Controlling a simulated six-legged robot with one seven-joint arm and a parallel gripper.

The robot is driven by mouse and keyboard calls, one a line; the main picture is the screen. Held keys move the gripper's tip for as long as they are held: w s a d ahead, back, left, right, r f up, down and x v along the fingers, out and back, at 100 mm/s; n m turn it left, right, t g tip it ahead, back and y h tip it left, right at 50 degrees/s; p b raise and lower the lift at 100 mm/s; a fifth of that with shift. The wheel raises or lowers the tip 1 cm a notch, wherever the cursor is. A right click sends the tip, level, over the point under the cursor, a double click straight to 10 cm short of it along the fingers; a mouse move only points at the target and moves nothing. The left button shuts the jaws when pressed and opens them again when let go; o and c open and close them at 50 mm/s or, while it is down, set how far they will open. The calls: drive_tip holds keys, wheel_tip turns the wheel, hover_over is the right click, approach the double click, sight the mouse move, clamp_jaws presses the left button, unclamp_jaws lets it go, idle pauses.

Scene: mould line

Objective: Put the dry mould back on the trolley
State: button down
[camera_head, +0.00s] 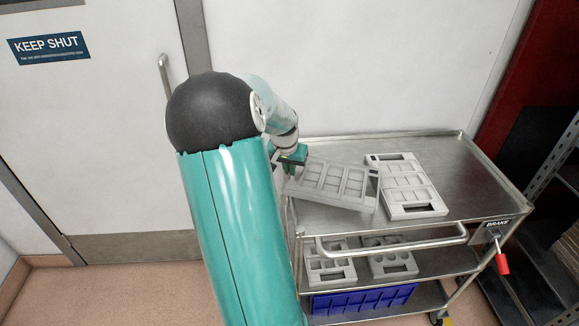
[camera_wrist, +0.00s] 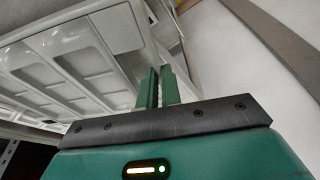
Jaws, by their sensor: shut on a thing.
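My gripper (camera_head: 291,157) is shut on the left end of a pale grey mould (camera_head: 335,182) with rectangular cells. This mould is at the left part of the steel trolley's top shelf (camera_head: 440,148), slightly tilted; I cannot tell whether it touches the shelf. In the wrist view, my gripper (camera_wrist: 160,88) has its green fingers at the edge of the mould (camera_wrist: 75,62). Another pale grey mould (camera_head: 407,180) lies on the top shelf just to the right.
The trolley's lower shelves hold several grey moulds (camera_head: 330,270) and a blue tray (camera_head: 362,301). A push handle (camera_head: 390,245) and a red brake lever (camera_head: 502,264) stick out in front. A closed door (camera_head: 95,130) is at left, a dark rack (camera_head: 550,180) at right.

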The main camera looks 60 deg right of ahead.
drive_tip(key=c, duration=1.6)
unclamp_jaws()
drive_tip(key=shift+r, duration=0.6)
drive_tip(key=v, duration=1.2)
drive_tip(key=w+a+r+n+t+y, duration=0.15)
drive_tip(key=w+a+n, duration=0.3)
drive_tip(key=a, duration=0.85)
drive_tip(key=w+a+r+n+t+y, duration=0.1)
drive_tip(key=w+a+r+n+t, duration=0.15)
drive_tip(key=w+a, duration=0.65)
drive_tip(key=s+a+n, duration=0.3)
drive_tip(key=a, duration=0.5)
drive_tip(key=s+a+n+t, duration=0.1)
drive_tip(key=s+a+n, duration=0.2)
drive_tip(key=a, duration=0.6)
drive_tip(key=s+a+n, duration=0.3)
drive_tip(key=s+a, duration=0.1)
drive_tip(key=a, duration=0.5)
drive_tip(key=shift+a+y, duration=0.1)
drive_tip(key=shift+y, duration=0.25)
